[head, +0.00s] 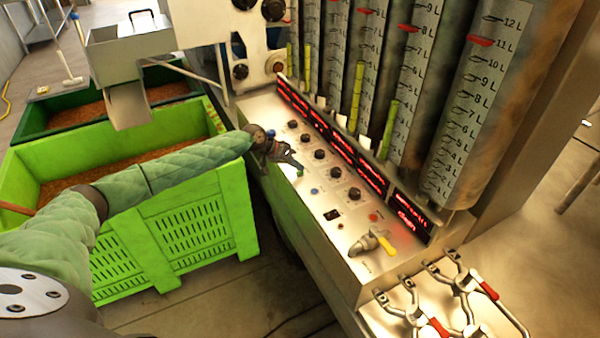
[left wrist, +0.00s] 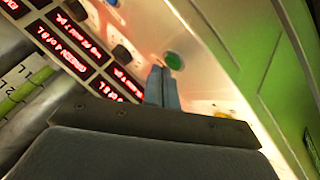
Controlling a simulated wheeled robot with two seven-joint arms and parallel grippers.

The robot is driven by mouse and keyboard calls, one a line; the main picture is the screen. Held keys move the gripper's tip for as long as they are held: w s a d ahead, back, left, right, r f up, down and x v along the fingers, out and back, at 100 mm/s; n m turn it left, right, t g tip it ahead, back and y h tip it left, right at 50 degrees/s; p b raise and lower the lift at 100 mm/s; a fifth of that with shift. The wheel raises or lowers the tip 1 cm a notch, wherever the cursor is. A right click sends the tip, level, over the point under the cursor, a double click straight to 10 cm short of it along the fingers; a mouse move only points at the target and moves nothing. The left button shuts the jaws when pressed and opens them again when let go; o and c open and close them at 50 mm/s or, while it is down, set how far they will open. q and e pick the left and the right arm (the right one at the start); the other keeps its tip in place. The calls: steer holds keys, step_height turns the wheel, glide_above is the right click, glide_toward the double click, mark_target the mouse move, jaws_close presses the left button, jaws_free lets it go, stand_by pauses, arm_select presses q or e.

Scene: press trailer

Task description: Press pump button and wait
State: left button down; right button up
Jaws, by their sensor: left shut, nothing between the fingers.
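The control panel (head: 335,212) is a pale metal slope with a row of black knobs, small coloured buttons and red lit displays. My left gripper (head: 298,168) reaches over it from the left, shut and empty. A green button (head: 300,173) is right at its fingertips. In the left wrist view, the green button (left wrist: 174,60) shows just past the tips of the closed fingers (left wrist: 162,72). I cannot tell whether the fingertips touch it. A blue button (head: 314,191) lies a little nearer on the panel. My right gripper is not in view.
Tall graduated cylinders (head: 470,110) stand behind the panel. A yellow-handled valve (head: 372,241) and red-handled clamps (head: 440,300) are at its near end. A green crate (head: 185,235) stands on the left, under my left arm. Floor shows between crate and panel.

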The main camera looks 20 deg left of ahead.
arm_select(q)
steer(key=shift+f, duration=0.4)
stand_by(0.4)
steer(key=shift+r, duration=0.85)
steer(key=shift+r+p, duration=1.6)
steer(key=shift+r, duration=0.85)
step_height(320, 180, up, 10)
steer(key=p, duration=0.5)
